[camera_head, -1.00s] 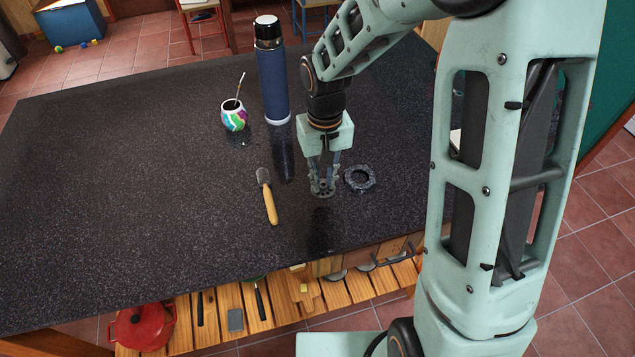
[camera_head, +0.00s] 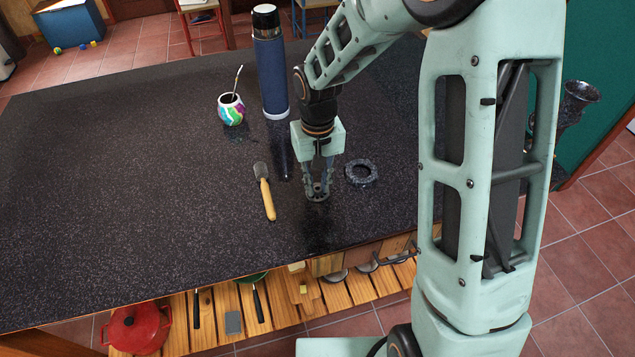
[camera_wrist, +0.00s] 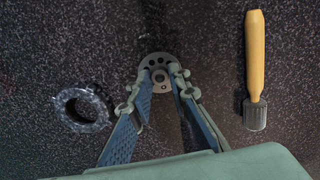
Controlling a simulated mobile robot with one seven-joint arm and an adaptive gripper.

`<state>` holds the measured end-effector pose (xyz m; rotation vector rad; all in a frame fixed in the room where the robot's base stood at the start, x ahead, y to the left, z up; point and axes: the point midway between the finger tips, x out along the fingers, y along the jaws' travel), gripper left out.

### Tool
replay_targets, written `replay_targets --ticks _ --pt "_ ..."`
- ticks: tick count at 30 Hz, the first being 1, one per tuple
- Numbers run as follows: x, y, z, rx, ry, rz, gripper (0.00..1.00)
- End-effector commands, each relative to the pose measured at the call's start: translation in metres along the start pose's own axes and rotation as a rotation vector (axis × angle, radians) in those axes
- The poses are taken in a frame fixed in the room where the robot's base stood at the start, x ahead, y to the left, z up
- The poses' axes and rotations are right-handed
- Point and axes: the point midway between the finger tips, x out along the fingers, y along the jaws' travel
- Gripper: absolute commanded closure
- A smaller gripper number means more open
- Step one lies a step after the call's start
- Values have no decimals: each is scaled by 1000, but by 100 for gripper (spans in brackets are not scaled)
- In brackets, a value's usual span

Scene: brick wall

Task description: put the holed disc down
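The holed disc (camera_head: 317,194) is a flat grey disc with several small holes around a raised middle. It is at the fingertips of my gripper (camera_head: 318,184), low over the dark tabletop, near its front edge. In the wrist view the disc (camera_wrist: 160,58) lies flat across the tips, and the two fingers of my gripper (camera_wrist: 161,75) close in on its middle part from both sides. My gripper looks shut on it. Whether the disc's underside touches the table cannot be told.
A dark ring-shaped dish (camera_head: 361,173) lies close to the right of the disc. A wooden-handled brush (camera_head: 266,192) lies to its left. A blue flask (camera_head: 271,75) and a colourful cup with a straw (camera_head: 231,109) stand behind. The tabletop (camera_head: 120,190) farther left is bare.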

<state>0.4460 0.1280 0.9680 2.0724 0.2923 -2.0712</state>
Motion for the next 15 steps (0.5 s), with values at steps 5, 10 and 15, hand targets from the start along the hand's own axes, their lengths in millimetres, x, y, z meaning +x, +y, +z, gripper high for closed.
replay_targets --ticks 5,10,15 --pt "0 0 0 0 -1 0 67" --pt "0 0 0 0 -1 0 67" --pt "-7 0 0 0 1 0 67"
